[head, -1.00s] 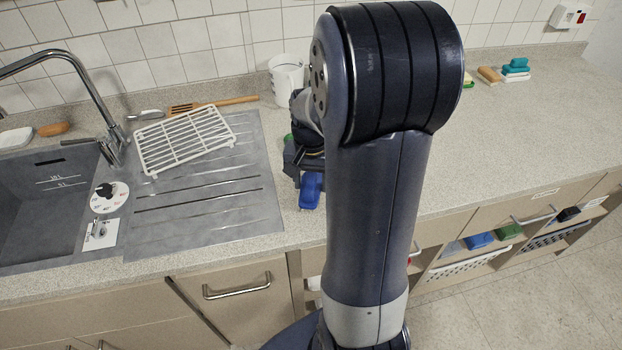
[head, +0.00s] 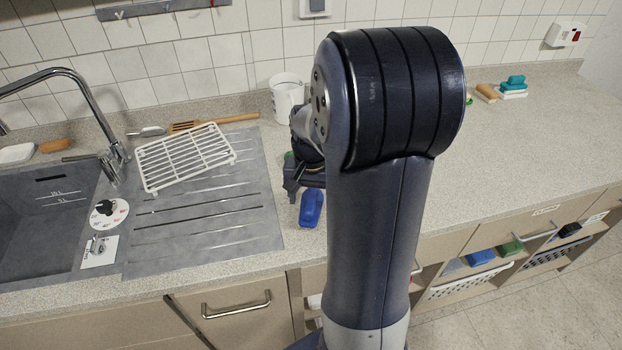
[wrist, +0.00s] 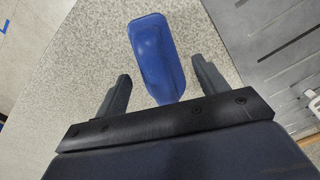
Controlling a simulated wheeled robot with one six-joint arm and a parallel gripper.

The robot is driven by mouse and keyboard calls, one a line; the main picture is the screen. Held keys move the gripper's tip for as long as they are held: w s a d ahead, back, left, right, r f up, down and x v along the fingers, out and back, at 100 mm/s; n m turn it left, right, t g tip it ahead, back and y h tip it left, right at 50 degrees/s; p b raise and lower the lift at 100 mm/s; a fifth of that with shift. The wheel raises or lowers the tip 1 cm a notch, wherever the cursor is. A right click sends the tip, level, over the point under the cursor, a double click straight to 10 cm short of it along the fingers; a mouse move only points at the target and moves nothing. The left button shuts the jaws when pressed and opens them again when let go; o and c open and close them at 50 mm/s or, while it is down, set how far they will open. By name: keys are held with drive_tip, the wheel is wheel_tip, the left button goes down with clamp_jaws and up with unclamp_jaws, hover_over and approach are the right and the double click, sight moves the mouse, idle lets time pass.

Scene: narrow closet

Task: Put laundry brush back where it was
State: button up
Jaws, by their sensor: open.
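A blue, rounded block-like object (head: 311,208), which looks like the laundry brush, lies on the speckled worktop just right of the grey draining board; no bristles show. My gripper (head: 304,186) is just behind it in the head view, partly hidden by my arm. In the wrist view the blue object (wrist: 157,58) lies between and beyond the two fingers of my gripper (wrist: 163,84). The fingers are spread, with a gap on each side of it.
The sink (head: 45,215) and a white rack (head: 185,158) are at left. Sponges (head: 513,87) lie far right. Blue (head: 480,257), green (head: 509,248) and black (head: 568,229) items sit on shelving below the worktop.

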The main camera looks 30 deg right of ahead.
sight(311, 196)
wheel_tip(311, 196, up, 12)
drive_tip(key=shift+f, duration=0.25)
